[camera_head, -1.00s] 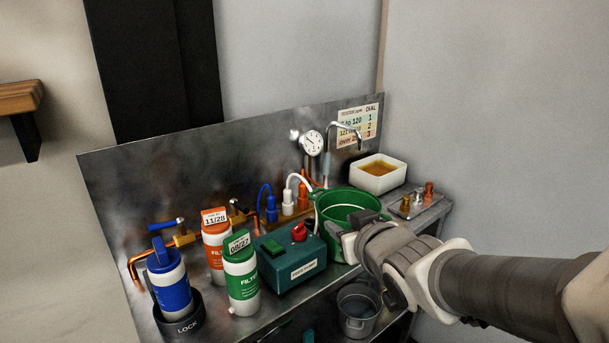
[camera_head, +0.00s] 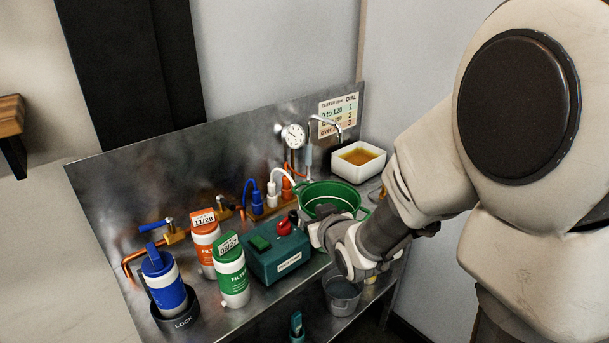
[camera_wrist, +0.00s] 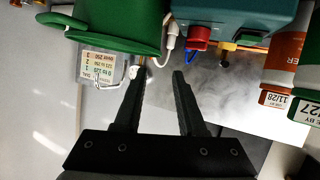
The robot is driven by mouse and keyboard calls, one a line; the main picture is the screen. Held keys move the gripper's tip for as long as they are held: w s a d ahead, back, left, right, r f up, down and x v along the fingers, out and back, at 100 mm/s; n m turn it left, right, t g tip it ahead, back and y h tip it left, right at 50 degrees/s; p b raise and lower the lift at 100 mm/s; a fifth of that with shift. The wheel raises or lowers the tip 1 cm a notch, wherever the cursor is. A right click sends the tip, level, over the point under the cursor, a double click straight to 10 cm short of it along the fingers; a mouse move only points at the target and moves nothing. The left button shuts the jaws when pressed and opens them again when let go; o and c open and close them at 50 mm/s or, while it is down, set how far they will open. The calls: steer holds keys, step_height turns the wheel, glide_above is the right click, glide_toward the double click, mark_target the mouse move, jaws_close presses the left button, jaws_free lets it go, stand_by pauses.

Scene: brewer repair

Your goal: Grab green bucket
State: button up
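The green bucket (camera_head: 318,193) stands on the metal counter in the head view, between the teal box and the white tub. It also fills the upper left of the wrist view (camera_wrist: 118,24). My gripper (camera_head: 306,220) is at the bucket's front left side in the head view, hiding part of its lower wall. In the wrist view my gripper (camera_wrist: 158,76) has its two fingers apart with nothing between them. The bucket is beyond the fingertips and to the left. I cannot tell whether a finger touches it.
A teal box (camera_head: 280,258) with a red knob is close left of my gripper. Filter canisters (camera_head: 232,275) stand farther left. A white tub (camera_head: 358,162) is behind the bucket. A grey bucket (camera_head: 343,296) is below the counter edge. A metal panel (camera_head: 150,180) closes the back.

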mark_target(305, 207)
steer(key=shift+x, duration=1.5)
steer(key=shift+d+f+x, duration=0.15)
steer(key=shift+x, duration=1.15)
steer(key=shift+d+f+x, duration=0.1)
steer(key=shift+d+x, duration=0.05)
steer(key=shift+x, duration=1.1)
jaws_close()
steer(key=shift+s+f, duration=0.1)
steer(key=shift+s, duration=0.05)
